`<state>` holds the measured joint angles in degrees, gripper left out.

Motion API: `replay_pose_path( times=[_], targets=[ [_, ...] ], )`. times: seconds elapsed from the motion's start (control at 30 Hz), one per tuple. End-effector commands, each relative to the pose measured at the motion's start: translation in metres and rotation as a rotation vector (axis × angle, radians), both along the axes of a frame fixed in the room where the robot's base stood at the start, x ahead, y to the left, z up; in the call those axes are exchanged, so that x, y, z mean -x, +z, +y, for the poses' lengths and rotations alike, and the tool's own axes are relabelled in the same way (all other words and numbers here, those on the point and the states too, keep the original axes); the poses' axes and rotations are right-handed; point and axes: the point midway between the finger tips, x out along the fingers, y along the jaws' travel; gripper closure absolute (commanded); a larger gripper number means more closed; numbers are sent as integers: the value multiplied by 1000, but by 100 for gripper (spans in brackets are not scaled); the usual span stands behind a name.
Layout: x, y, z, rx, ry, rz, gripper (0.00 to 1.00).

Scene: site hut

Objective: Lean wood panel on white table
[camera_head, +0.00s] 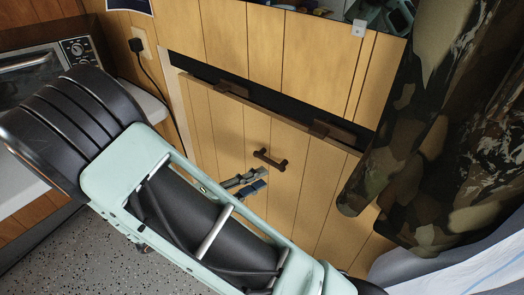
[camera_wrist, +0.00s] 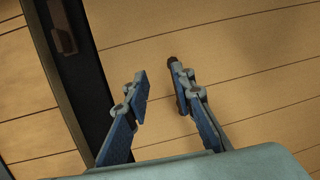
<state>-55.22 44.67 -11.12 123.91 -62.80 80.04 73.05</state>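The wood panel (camera_head: 225,125) stands in front of a dark opening in the plank wall, a dark gap along its upper edge. It has a dark brown handle (camera_head: 270,159) at its middle and two brown blocks along its top. My gripper (camera_head: 246,182) is close to the panel, just below and left of the handle. In the wrist view my gripper (camera_wrist: 160,88) is open, with bare panel (camera_wrist: 240,50) showing between its blue-padded fingers. The handle's dark end (camera_wrist: 172,60) shows by the right finger, which hides much of it. The white table (camera_head: 152,104) is at left, partly hidden by my arm.
A toaster oven (camera_head: 40,70) stands on the white table. A black cord (camera_head: 153,78) hangs from a wall outlet beside it. Camouflage fabric (camera_head: 415,130) hangs close on the right, with pale cloth (camera_head: 450,270) below. Speckled floor (camera_head: 65,250) shows at lower left.

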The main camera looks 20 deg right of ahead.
Motion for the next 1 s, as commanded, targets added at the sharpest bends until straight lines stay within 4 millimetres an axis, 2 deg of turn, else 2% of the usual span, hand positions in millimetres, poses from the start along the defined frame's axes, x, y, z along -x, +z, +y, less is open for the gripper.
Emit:
replay_pose_path(
  times=[0.1, 0.2, 0.37, 0.57, 1.0],
  targets=[
    [-7, -16, 22, 58, 116, -47, 77],
    [-11, -25, 33, 75, 179, -77, 77],
    [-14, -31, 40, 81, 221, -99, 77],
    [-25, -31, 25, 83, 220, -100, 77],
    [-63, -34, -29, 82, 217, -100, 77]
  ],
)
